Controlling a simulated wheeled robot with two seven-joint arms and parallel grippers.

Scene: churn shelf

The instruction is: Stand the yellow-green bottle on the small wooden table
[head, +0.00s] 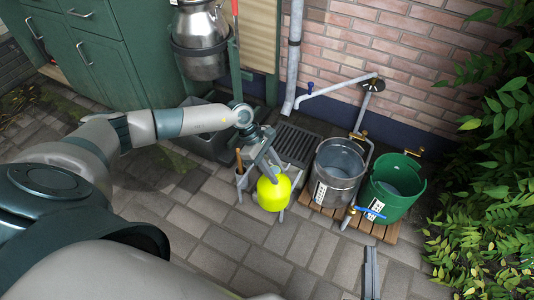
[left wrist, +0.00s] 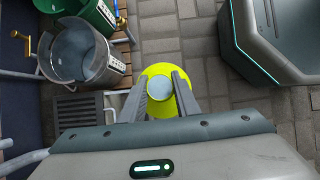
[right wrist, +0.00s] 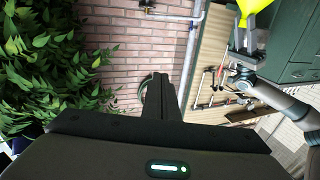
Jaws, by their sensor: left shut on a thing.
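The yellow-green bottle (head: 273,193) hangs in my left gripper (head: 262,160), in front of the drain grate in the head view. In the left wrist view the bottle (left wrist: 160,72) sits between the two fingers of my left gripper (left wrist: 172,88), with its pale round end facing the camera. It also shows at the top of the right wrist view (right wrist: 255,6). My right gripper (right wrist: 160,88) has its fingers together, with nothing visible between them. I cannot make out a small wooden table apart from the low slatted wooden stand (head: 388,232).
A metal bucket (head: 338,172) and a green bucket (head: 392,188) stand on the slatted stand, by taps. A dark grate (head: 297,143) and a grey trough (head: 205,143) lie behind the bottle. A green cabinet (head: 95,60) is at left. The paving (head: 240,235) in front is mostly clear.

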